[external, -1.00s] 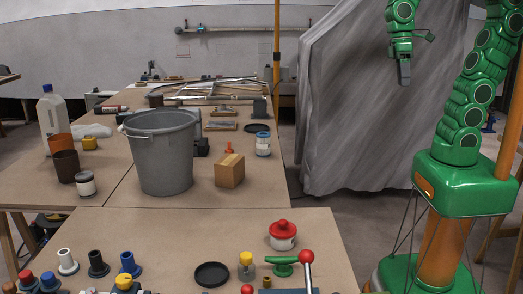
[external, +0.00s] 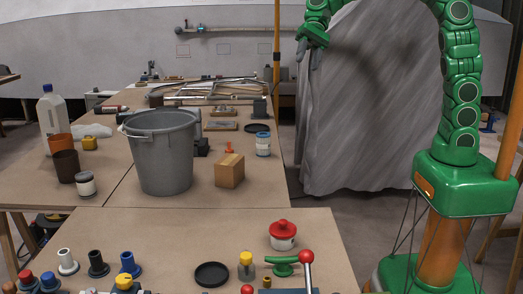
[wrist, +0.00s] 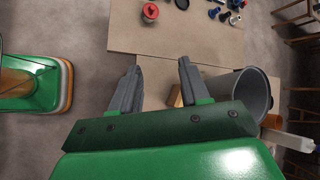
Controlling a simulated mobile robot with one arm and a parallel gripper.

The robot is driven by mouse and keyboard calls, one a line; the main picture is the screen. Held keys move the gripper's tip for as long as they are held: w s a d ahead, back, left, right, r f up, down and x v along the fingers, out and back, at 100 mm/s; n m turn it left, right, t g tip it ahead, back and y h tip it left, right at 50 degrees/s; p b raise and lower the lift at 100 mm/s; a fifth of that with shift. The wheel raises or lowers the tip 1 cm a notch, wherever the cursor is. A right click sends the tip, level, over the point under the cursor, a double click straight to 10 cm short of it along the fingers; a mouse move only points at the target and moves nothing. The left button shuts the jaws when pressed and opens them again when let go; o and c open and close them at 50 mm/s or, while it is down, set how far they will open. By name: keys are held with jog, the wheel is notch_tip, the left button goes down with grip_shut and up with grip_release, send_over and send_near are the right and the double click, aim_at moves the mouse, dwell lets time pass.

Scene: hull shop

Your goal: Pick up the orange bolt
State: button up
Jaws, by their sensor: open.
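The orange bolt (external: 229,148) stands on the workbench just behind the small cardboard box (external: 229,170), to the right of the grey bucket (external: 165,155) in the external view. I cannot make it out in the wrist view. My gripper (external: 309,58) is high in the air, right of the bench and well above the bolt, in front of the grey curtain. In the wrist view my gripper (wrist: 159,66) has its two fingers apart with nothing between them.
A white jar with a blue label (external: 263,144) stands right of the bolt, and a black dish (external: 256,128) lies behind. The front bench holds a red-lidded pot (external: 283,235) and a black round dish (external: 212,274). Bare bench (external: 265,185) lies right of the box.

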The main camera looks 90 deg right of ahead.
jog(key=w+d+f+m+t, duration=0.25)
jog(key=w+d+m, duration=0.35)
jog(key=d, duration=0.5)
jog(key=w+d+f+m+t+h, duration=0.1)
jog(key=w+d+f+m+t, duration=0.15)
jog(key=w+d+m, duration=0.5)
jog(key=w+d+f+m+t, duration=0.1)
jog(key=w+d+m+t, duration=0.15)
jog(key=w+d, duration=0.8)
send_near(229, 143)
jog(key=shift+w+a+f+t, duration=0.15)
jog(key=shift+w+a+t, duration=0.2)
jog(key=shift+w, duration=0.45)
jog(key=shift+w+f, duration=0.15)
jog(key=shift+f, duration=0.3)
jog(key=shift+x, duration=1.15)
jog(key=shift+w+a+f, duration=0.85)
jog(key=shift+w+f, duration=0.2)
jog(key=shift+w, duration=0.1)
jog(key=shift+x, duration=0.85)
jog(key=shift+w, duration=0.1)
